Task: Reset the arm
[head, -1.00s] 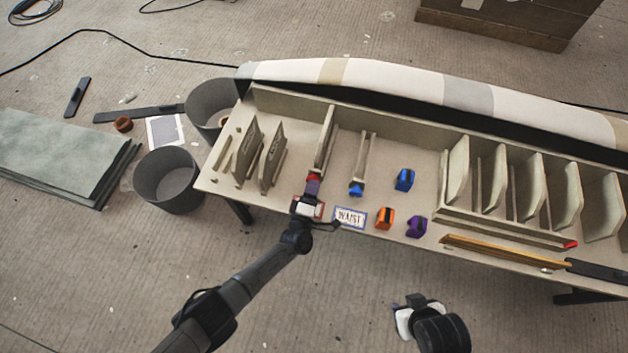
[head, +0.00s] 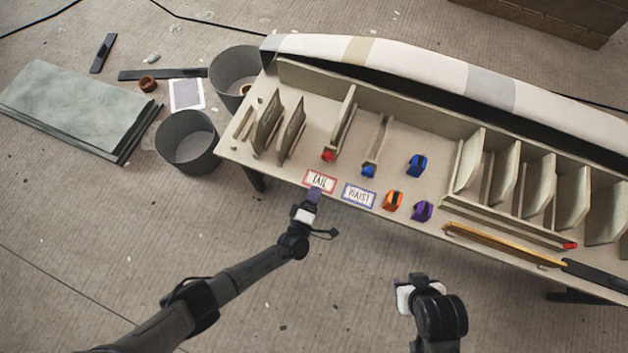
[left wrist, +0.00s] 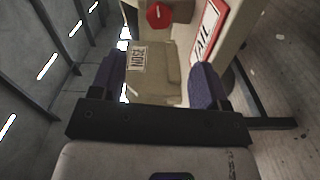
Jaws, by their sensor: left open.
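My left gripper (head: 314,196) is in front of the table's near edge, close to the red-framed TAIL card (head: 320,181). In the left wrist view its purple fingers (left wrist: 164,85) stand apart with nothing held between them. A template marked NOSE (left wrist: 138,58) shows beyond the fingers, with a red block (left wrist: 158,16) and the TAIL card (left wrist: 208,30) near it. In the head view the red block (head: 328,156) sits on the table at the foot of an upright panel. My right gripper (head: 402,285) is low at the right, over the floor; its fingers are too hidden to judge.
The workbench (head: 290,168) holds a blue-framed WAIST card (head: 359,195), two blue blocks, an orange block (head: 393,200), a purple block (head: 422,211) and a rack of upright panels. Grey bins (head: 187,142) stand at its left. The floor in front is clear.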

